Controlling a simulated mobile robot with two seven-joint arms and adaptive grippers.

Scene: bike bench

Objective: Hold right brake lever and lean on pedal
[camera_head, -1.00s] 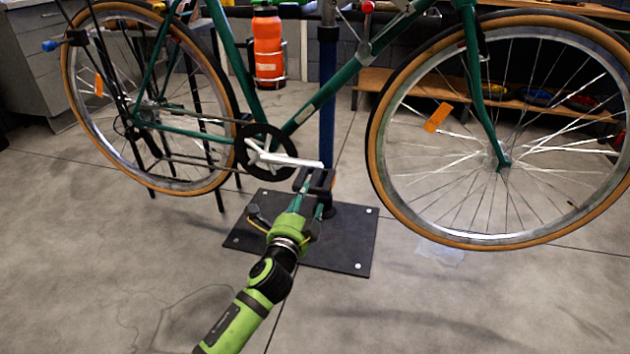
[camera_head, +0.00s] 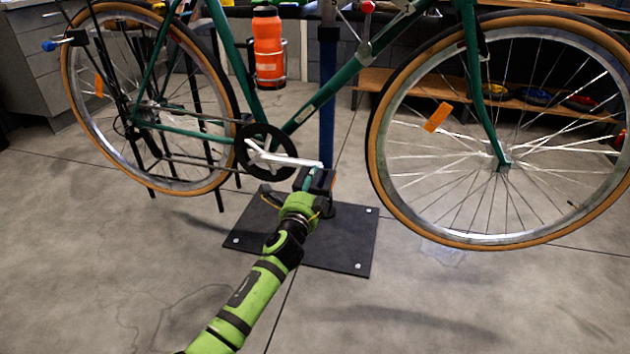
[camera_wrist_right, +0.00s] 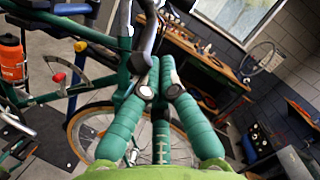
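The green bike (camera_head: 330,85) is held on a stand. Its silver crank arm (camera_head: 290,160) points right, with the black pedal (camera_head: 326,178) at its end. My left gripper (camera_head: 309,181) is at the pedal, just below and in front of it. Its fingers are mostly hidden behind its green body, so its opening and any contact are unclear. The lever's lower end is partly hidden between the fingers.
The stand's dark base plate (camera_head: 345,255) lies on the floor under the pedal. The front wheel (camera_head: 385,190) is to the right, and an orange bottle (camera_head: 268,45) sits on the frame. A wooden shelf (camera_head: 375,78) is behind. The front floor is clear.

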